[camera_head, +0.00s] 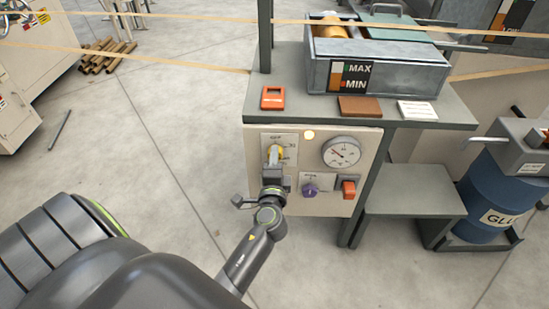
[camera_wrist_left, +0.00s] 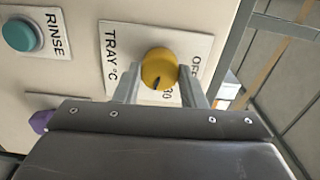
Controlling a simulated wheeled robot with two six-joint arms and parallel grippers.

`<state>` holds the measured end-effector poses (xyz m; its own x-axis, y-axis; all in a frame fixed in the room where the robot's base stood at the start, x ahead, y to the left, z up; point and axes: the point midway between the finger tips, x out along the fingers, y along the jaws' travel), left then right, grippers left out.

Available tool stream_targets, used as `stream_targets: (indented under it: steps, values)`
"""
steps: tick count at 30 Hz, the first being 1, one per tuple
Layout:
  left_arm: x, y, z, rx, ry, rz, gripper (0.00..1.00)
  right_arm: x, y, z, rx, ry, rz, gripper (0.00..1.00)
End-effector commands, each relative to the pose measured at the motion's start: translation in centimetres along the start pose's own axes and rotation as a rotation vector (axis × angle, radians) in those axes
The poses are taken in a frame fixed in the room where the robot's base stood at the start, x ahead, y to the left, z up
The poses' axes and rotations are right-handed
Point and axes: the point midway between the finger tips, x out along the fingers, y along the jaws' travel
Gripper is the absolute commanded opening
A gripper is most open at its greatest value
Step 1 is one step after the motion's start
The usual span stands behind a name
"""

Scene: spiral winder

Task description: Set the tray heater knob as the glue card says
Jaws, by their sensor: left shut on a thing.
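The yellow tray heater knob (camera_head: 279,151) is on the upper left of the cream control panel (camera_head: 326,207). My left gripper (camera_head: 274,161) reaches it from the front and is shut on it. In the left wrist view the knob (camera_wrist_left: 159,66) sits between the two fingers (camera_wrist_left: 160,84). Its dark mark points down in that picture, near a partly hidden number. My right gripper is not in view.
The panel also carries a round gauge (camera_head: 341,152), a lit lamp (camera_head: 309,134), a purple knob (camera_head: 310,190) and an orange switch (camera_head: 348,188). A teal RINSE button (camera_wrist_left: 19,35) shows in the wrist view. A blue glue drum (camera_head: 484,190) stands right.

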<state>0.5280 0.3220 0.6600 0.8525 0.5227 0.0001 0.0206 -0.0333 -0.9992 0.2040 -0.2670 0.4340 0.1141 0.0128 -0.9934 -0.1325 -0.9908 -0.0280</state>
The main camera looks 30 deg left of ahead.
Motion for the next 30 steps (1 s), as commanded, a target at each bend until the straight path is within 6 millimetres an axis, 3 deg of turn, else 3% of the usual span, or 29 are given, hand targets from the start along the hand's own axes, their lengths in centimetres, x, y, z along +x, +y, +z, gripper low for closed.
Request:
stream_targets:
  steps: [3, 15, 30]
  values:
    - [0.0, -0.2, -0.1, 0.113, 0.002, 0.001, 0.14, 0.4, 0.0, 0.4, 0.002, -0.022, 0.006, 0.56]
    - [0.0, -0.1, -0.1, 0.455, 0.002, 0.0, 0.14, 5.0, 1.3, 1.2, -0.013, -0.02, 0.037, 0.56]
    - [0.0, 0.0, -0.1, 0.655, 0.002, 0.0, 0.14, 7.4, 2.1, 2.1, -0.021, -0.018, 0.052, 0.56]
